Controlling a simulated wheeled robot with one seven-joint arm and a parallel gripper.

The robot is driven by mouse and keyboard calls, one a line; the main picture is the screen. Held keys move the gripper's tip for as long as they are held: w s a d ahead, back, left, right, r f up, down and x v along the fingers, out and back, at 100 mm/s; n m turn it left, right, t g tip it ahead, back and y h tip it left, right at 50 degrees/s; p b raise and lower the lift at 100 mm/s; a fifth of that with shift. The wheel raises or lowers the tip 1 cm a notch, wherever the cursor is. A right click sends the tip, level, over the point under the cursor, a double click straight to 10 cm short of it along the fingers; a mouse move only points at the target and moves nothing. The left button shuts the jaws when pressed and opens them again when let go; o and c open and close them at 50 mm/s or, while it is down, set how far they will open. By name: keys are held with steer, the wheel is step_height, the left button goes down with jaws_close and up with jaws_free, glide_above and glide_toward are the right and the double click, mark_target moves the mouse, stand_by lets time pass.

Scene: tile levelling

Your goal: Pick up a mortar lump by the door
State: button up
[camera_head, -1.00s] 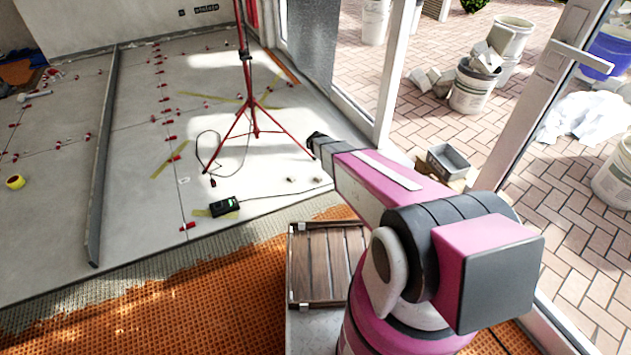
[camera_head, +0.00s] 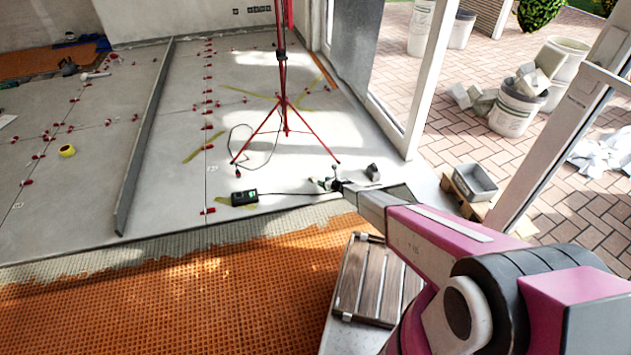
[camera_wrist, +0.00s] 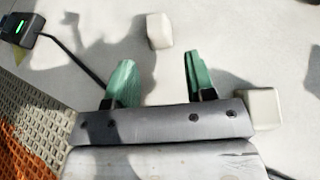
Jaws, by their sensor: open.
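Two pale, blocky mortar lumps lie on the grey tiled floor in the wrist view. One lump (camera_wrist: 159,31) is ahead of my gripper, beyond the fingertips and roughly in line with the gap. The other lump (camera_wrist: 263,108) is just right of the gripper body, outside the fingers. My gripper (camera_wrist: 160,70) is open, its two green fingers apart with only bare floor between them. In the head view my gripper (camera_head: 332,183) is low over the floor, near the tripod's right foot and left of the door frame; the lumps are hard to make out there.
A red tripod (camera_head: 284,102) stands behind the gripper. A black device (camera_head: 244,198) with a cable lies to the left. A dark grey object (camera_head: 372,172) is right of the gripper. A wooden slatted crate (camera_head: 350,277) is in front, and a grey tub (camera_head: 476,182) stands by the door frame (camera_head: 430,80).

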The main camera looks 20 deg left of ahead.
mark_target(315, 178)
steer(key=x, duration=0.8)
steer(key=shift+a, duration=0.15)
steer(key=shift+s, duration=0.1)
steer(key=c, duration=0.7)
